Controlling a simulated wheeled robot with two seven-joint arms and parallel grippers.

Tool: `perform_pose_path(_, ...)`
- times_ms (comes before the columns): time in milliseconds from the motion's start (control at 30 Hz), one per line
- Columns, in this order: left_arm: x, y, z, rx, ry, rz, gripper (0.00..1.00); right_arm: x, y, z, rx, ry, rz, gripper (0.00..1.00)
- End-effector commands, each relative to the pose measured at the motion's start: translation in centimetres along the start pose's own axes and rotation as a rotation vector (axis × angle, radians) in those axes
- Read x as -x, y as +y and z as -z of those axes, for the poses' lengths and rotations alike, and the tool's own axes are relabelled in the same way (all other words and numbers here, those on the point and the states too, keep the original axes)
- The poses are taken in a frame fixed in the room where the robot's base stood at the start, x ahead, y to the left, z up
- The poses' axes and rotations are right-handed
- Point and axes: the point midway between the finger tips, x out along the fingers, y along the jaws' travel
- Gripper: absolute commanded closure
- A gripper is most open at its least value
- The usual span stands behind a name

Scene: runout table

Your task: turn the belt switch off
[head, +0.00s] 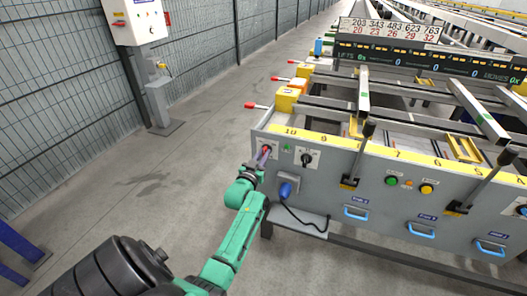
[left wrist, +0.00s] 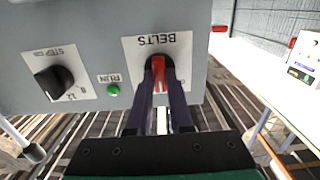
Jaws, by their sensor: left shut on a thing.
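The belt switch (left wrist: 158,70) has a red handle on a white plate lettered BELTS, seen upside down in the left wrist view. In the head view the switch (head: 266,148) sits at the left end of the grey front panel, partly covered by my gripper. My left gripper (head: 262,158) reaches it from below. In the left wrist view its two dark fingers (left wrist: 160,78) stand on either side of the red handle, shut on it. The fingers hide part of the plate, so I cannot read the switch's position. My right gripper is in neither view.
Beside the switch are a green RUN lamp (left wrist: 113,90) and a black STEP knob (left wrist: 54,83). A blue plug with a cable (head: 286,189) hangs below. Open floor lies left, before a mesh fence.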

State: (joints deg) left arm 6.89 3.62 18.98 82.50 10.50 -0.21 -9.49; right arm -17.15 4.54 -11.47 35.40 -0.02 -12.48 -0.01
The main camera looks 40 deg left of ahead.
Motion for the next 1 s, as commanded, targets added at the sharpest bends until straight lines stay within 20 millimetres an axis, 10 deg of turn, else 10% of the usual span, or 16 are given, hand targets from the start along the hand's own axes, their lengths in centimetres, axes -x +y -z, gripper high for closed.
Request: perform_pose_path(1000, 0.0, -0.3, -0.1, 0.770, -0.001, 0.000, 1.00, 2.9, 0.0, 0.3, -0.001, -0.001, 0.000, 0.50)
